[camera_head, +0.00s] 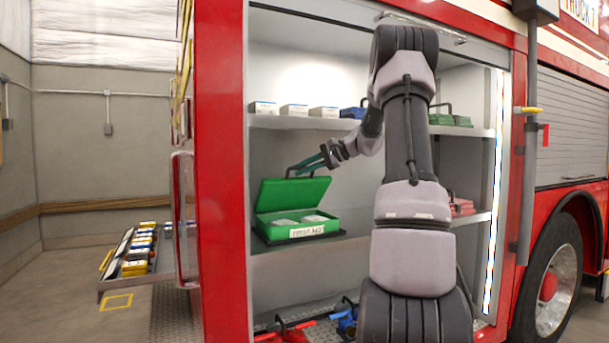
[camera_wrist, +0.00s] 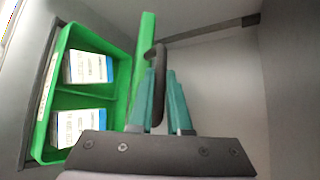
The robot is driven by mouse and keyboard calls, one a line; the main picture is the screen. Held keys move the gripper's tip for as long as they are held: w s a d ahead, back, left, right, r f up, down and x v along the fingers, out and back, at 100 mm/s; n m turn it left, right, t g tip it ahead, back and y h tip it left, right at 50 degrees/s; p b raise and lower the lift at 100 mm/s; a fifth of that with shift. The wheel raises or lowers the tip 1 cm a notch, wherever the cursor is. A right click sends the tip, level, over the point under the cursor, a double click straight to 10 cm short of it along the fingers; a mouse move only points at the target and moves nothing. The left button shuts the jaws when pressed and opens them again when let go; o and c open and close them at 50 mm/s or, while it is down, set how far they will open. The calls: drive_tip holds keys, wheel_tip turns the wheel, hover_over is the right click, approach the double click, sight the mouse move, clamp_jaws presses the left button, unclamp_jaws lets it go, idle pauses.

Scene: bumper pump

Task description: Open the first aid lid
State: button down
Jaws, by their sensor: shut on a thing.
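The green first aid box (camera_head: 275,232) sits on the middle shelf of the truck compartment, its label facing front. Its green lid (camera_head: 290,193) stands raised at the back of the box, tilted up. My gripper (camera_head: 318,162) is at the top edge of the lid, shut on the dark lid handle (camera_head: 298,170). In the wrist view the teal fingers (camera_wrist: 162,100) close around the handle (camera_wrist: 158,62), and the lid (camera_wrist: 143,65) shows edge-on. The open box (camera_wrist: 88,95) has white and blue packs (camera_wrist: 85,68) in its two compartments.
White boxes (camera_head: 293,110) and a blue item stand on the upper shelf (camera_head: 285,122) above my gripper. Green cases (camera_head: 450,119) are at the upper right. Red and blue gear (camera_head: 345,320) lies below. The compartment's side walls bound the space.

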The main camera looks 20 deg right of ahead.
drive_tip(key=shift+w+r, duration=0.1)
drive_tip(key=shift+w, duration=0.05)
drive_tip(key=c, duration=0.9)
unclamp_jaws()
drive_tip(key=shift+o, duration=0.2)
drive_tip(key=v, duration=1)
drive_tip(key=shift+s+d, duration=0.2)
drive_tip(key=shift+d, duration=0.1)
drive_tip(key=shift+r, duration=0.15)
